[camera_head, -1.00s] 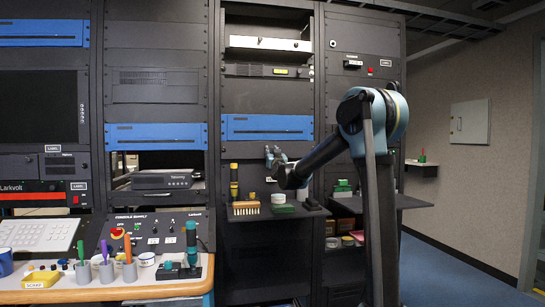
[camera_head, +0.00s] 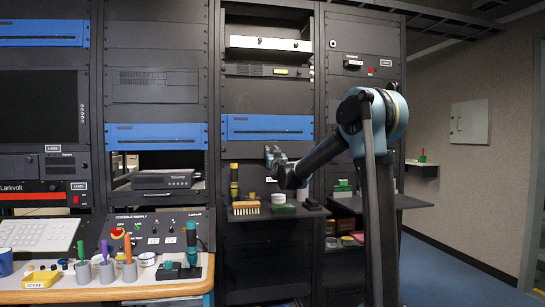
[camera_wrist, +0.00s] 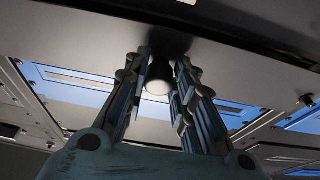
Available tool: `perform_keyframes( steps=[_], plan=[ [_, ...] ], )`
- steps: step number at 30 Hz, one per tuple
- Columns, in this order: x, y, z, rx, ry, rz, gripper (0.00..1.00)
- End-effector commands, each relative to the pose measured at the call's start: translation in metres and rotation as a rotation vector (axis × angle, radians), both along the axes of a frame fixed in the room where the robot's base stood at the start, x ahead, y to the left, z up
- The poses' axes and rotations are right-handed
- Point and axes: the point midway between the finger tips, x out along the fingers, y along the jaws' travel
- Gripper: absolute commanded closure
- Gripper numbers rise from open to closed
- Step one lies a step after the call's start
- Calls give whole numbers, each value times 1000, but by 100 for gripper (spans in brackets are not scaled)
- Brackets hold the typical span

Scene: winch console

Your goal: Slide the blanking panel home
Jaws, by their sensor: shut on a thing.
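My gripper (camera_head: 272,154) is at the front of the rack, just under a blue slotted panel (camera_head: 268,127). In the wrist view, my gripper (camera_wrist: 160,70) is shut on a small round knob (camera_wrist: 158,76), with a finger on each side. The knob stands against a plain grey panel (camera_wrist: 90,38), which seems to be the blanking panel. The blue slotted panel also shows beyond this panel's edge in the wrist view (camera_wrist: 85,92). How far the grey panel sits in the rack cannot be told from these frames.
A shelf (camera_head: 240,216) below my gripper holds a brush (camera_head: 245,209), a yellow-and-black bottle (camera_head: 234,181) and small tubs. A desk (camera_head: 150,291) at the left carries a control console (camera_head: 152,238) and several tools. The floor at the right (camera_head: 440,270) is clear.

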Motion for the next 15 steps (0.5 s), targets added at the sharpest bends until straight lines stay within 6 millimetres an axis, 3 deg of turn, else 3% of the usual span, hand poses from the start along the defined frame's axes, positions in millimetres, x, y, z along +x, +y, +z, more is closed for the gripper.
perform_keyframes(
  steps=[15],
  plan=[
    [8,2,1,0,-1,0,100]
  ],
)
